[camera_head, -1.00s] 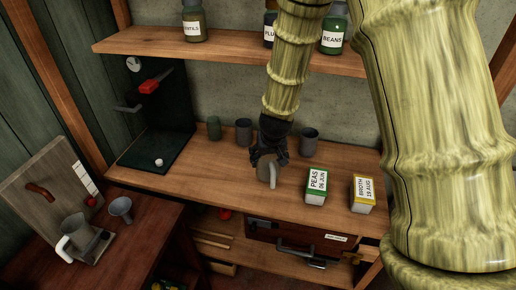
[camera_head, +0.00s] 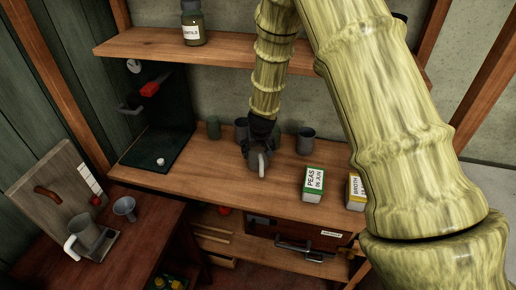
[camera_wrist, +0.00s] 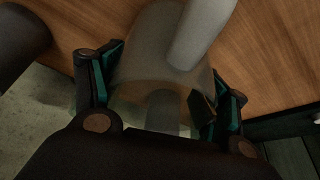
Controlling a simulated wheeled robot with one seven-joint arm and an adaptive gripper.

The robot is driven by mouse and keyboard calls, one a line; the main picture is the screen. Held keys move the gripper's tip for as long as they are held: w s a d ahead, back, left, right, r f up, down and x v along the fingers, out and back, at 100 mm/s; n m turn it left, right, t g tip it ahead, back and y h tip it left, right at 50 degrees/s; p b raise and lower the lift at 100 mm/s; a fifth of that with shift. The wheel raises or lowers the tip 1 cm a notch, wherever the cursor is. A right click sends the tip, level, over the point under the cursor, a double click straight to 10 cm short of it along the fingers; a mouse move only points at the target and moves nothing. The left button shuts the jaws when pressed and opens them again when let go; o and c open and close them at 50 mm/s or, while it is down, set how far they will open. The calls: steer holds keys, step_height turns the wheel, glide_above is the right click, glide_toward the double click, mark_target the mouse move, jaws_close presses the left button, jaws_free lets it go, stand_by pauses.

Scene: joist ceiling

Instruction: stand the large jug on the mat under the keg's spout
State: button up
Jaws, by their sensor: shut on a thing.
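My gripper (camera_head: 260,140) is shut on a grey jug (camera_head: 256,163) with a pale handle, over the middle of the wooden counter. In the wrist view the jug (camera_wrist: 145,75) sits between the two fingers (camera_wrist: 158,95), its handle crossing in front. I cannot tell whether its base touches the counter. At the counter's left end, a dark green upright panel has a red-handled fitting (camera_head: 150,89) and a grey arm (camera_head: 130,107). A dark flat base (camera_head: 143,154) with a small white knob lies below. I cannot tell for sure which fitting is the keg's spout.
Several grey-green cups, including a right one (camera_head: 305,142), stand behind the jug. A peas box (camera_head: 313,185) and a broth box (camera_head: 356,190) are to its right. A shelf (camera_head: 220,47) hangs above. On the lower left table stand another white-handled jug (camera_head: 86,235) and a funnel-like cup (camera_head: 125,206).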

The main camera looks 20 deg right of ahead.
steer(key=shift+f, duration=0.15)
steer(key=shift+f, duration=0.15)
steer(key=o, duration=1.6)
steer(key=shift+s, duration=0.1)
steer(key=shift+c, duration=0.2)
